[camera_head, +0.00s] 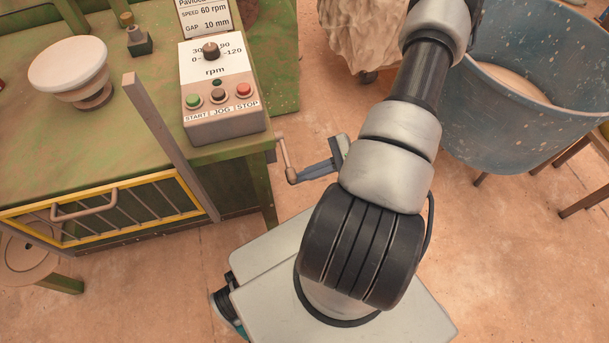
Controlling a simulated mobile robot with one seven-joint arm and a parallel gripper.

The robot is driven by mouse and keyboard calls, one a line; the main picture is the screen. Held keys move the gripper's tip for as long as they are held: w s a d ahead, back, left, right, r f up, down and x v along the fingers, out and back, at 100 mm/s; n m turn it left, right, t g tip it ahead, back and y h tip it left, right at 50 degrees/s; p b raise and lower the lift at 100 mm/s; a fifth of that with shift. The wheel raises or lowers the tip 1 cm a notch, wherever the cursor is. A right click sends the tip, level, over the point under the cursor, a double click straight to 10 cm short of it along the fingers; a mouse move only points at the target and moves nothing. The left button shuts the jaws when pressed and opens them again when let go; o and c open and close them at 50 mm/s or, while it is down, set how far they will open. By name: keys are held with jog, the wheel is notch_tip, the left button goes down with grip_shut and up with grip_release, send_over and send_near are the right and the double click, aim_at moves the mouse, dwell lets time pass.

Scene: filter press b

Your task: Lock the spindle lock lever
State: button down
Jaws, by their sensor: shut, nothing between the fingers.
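I cannot pick out a spindle lock lever for certain. A small crank (318,168) with a pinkish grip and a blue-grey arm sticks out by the right side of the green machine (60,125), partly next to my arm's silhouette. Whether it is the lever is unclear. My arm rises from my base at the bottom centre and runs up out of the top of the picture. My gripper is beyond the frame, so its place relative to the lever is hidden.
A control box (222,95) with a speed knob and START, JOG and STOP buttons sits on the machine. A yellow-framed barred guard (100,212) and a grey post (165,135) stand at its front. A blue tub (530,115) stands right. Bare floor shows lower left and right.

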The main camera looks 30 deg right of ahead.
jog(key=d+f+v, duration=0.1)
jog(key=v, duration=0.8)
jog(key=shift+d+f+p, duration=0.2)
jog(key=shift+p, duration=0.25)
jog(key=shift+w, duration=0.15)
